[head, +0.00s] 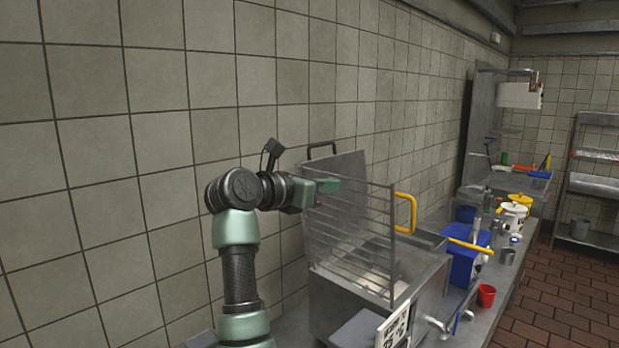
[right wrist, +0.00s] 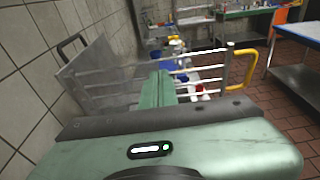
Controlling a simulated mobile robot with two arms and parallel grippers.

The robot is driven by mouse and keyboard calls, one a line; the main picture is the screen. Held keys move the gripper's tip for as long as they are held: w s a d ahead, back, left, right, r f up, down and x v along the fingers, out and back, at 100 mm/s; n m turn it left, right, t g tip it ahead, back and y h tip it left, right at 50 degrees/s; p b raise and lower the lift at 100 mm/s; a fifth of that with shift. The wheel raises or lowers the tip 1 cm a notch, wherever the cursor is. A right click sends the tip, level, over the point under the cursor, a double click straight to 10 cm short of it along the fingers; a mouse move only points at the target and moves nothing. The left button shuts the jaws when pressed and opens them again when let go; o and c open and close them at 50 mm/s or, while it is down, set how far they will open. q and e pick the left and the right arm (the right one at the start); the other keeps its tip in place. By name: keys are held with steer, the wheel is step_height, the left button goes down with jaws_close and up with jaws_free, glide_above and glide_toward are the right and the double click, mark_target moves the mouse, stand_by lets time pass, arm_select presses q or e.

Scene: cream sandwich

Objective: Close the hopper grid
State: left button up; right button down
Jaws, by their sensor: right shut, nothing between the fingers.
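The hopper grid (head: 352,238), a set of thin metal bars with a yellow handle (head: 405,212), stands raised and steep over the hopper (head: 345,305). It also shows in the right wrist view, with its bars (right wrist: 205,73) across the fingers and its yellow handle (right wrist: 246,68) at right. My right gripper (head: 329,186) is shut and empty at the upper left part of the grid, close to its bars. In the right wrist view the green fingers (right wrist: 158,88) overlap the bars; I cannot tell whether they touch. My left gripper is not in view.
A metal lid (head: 348,172) with a black handle stands open behind the grid, near the tiled wall. To the right, the counter holds a blue container (head: 464,264), a red cup (head: 486,295) and white buckets (head: 511,219). A shelf rack (head: 594,180) stands far right.

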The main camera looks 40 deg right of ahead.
mark_target(347, 178)
steer(key=d, duration=0.1)
steer(key=d+p, duration=0.1)
steer(key=d, duration=0.1)
steer(key=shift+d+r, duration=0.1)
steer(key=shift+r, duration=0.3)
steer(key=shift+w, duration=0.1)
